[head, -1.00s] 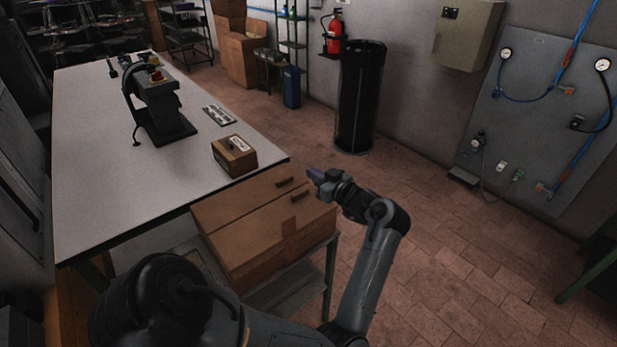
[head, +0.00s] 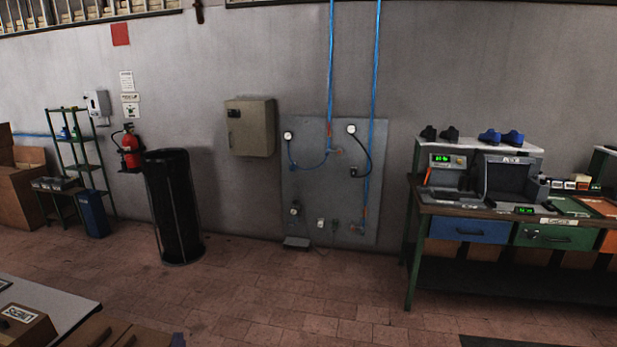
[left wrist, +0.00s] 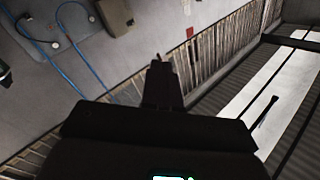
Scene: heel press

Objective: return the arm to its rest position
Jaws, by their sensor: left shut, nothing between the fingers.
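My right gripper is in neither view.
A white table corner (head: 72,299) with a labelled box (head: 25,325) and cardboard boxes (head: 115,335) is at lower left. A black bin (head: 172,208) stands by the wall. A workbench (head: 412,235) with machines is at right. The brick floor between is clear.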

